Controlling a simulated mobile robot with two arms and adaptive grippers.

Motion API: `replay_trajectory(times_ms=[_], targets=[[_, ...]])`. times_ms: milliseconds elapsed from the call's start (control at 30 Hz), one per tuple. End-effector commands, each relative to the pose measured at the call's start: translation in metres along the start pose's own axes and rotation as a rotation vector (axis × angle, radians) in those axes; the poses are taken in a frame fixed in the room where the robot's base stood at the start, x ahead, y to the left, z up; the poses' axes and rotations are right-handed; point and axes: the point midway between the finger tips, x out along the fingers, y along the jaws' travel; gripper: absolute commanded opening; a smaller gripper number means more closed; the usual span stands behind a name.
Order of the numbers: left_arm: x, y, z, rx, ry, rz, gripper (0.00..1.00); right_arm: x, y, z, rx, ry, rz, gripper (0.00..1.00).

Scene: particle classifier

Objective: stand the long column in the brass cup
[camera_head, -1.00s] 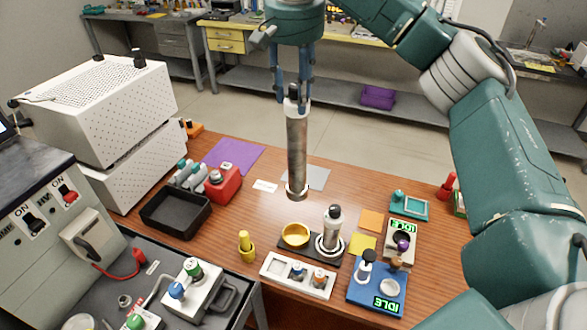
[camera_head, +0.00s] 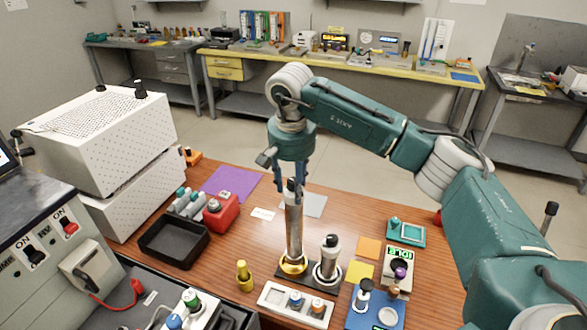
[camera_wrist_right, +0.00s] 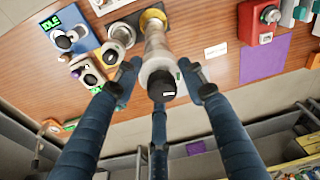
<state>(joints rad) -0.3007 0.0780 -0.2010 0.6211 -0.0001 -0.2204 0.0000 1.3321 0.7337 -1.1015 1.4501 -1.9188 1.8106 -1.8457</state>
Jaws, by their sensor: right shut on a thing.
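The long column (camera_head: 294,232) is a grey metal cylinder with pale ends and a black top knob. It is nearly upright, and its lower end is in the brass cup (camera_head: 292,271), whose gold rim shows around it. How deep it sits is hidden. My right gripper (camera_head: 292,188) is shut on the column's top from above. In the right wrist view the column (camera_wrist_right: 155,48) runs from between the fingers (camera_wrist_right: 160,84) to the cup (camera_wrist_right: 152,15). My left gripper is not in view.
A shorter column (camera_head: 329,258) stands in a ring just right of the cup. A white block with knobs (camera_head: 268,297) lies in front, a yellow piece (camera_head: 244,274) to the left. A black tray (camera_head: 174,240) and red box (camera_head: 221,213) are further left. A blue device (camera_head: 377,312) is front right.

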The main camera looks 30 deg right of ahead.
Motion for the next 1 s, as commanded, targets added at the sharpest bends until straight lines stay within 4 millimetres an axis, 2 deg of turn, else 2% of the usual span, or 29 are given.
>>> replay_trajectory(times_ms=[167, 433, 667, 700, 733, 767, 1000], targets=[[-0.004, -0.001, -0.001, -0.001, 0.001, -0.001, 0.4, 0.005, -0.001, 0.0, 0.0, 0.002, -0.004, 0.0], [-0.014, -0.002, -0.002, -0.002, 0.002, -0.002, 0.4, 0.035, -0.001, 0.004, 0.0, 0.002, -0.004, 0.0], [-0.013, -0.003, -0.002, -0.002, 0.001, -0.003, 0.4, 0.036, -0.001, 0.004, 0.0, 0.005, -0.005, 0.0], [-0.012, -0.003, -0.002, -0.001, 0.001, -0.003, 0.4, 0.04, 0.001, 0.005, -0.001, 0.0, 0.0, 0.49], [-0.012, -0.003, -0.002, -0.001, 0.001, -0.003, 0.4, 0.04, 0.001, 0.005, -0.001, 0.0, 0.0, 0.55], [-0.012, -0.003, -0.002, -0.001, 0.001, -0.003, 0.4, 0.04, 0.001, 0.005, -0.001, 0.0, 0.0, 0.6], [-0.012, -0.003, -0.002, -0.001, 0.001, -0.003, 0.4, 0.04, 0.0, 0.005, -0.001, 0.0, 0.0, 0.6]])
